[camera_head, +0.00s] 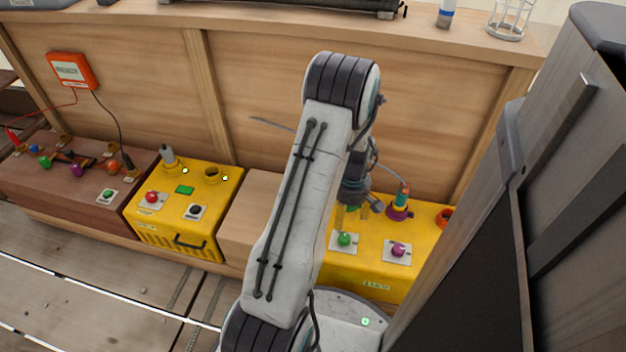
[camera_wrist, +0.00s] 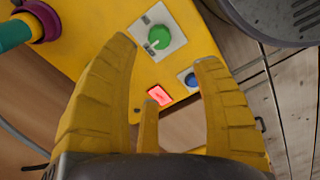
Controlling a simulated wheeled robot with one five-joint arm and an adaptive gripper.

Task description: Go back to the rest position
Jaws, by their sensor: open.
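My gripper (camera_head: 353,212) hangs at the end of my arm above the right yellow box (camera_head: 375,270). Its yellow fingers are spread, with nothing between them. In the wrist view the fingers of the gripper (camera_wrist: 170,58) point at the box top, where a green knob (camera_wrist: 159,37), a lit red rectangle (camera_wrist: 160,94) and a blue knob (camera_wrist: 191,79) show. A teal and orange piece (camera_head: 402,196) stands upright in a purple ring (camera_head: 399,213) to the right of the gripper. My arm hides part of the box.
A purple knob (camera_head: 398,250) and an orange ring (camera_head: 445,217) are on the right box. A left yellow box (camera_head: 170,235) has a red button and two holders. A brown box (camera_head: 75,190) carries several coloured knobs. A wooden panel (camera_head: 250,90) stands behind.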

